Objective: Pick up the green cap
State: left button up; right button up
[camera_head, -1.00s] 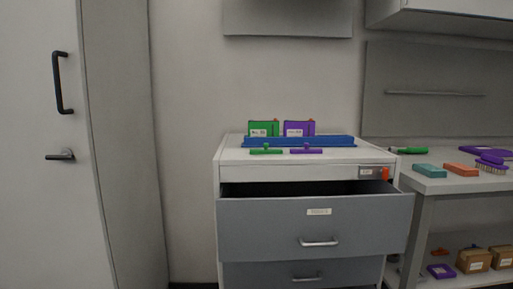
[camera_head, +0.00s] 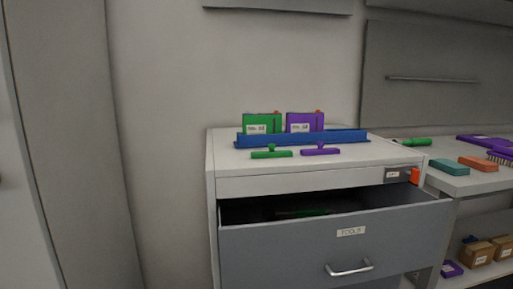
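A green cap-like piece (camera_head: 271,153), a flat bar with a small knob on top, lies on the cabinet top (camera_head: 222,160) in front of the blue rack (camera_head: 345,137). A matching purple piece (camera_head: 321,150) lies to its right. A green box (camera_head: 262,124) and a purple box (camera_head: 304,123), both labelled, stand upright at the blue rack. Neither of my grippers shows in this view.
The cabinet's upper drawer (camera_head: 340,245) is pulled open toward me, with something dark green inside (camera_head: 305,213). A workbench at right holds a teal block (camera_head: 449,167) and an orange block (camera_head: 478,163). A panel (camera_head: 280,4) hangs above.

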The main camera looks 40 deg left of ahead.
aim_at(271, 153)
jog(key=i+j, duration=0.1)
jog(key=j, duration=1.05)
jog(key=u, duration=0.15)
jog(key=i+j+z, duration=0.15)
jog(key=j, duration=0.15)
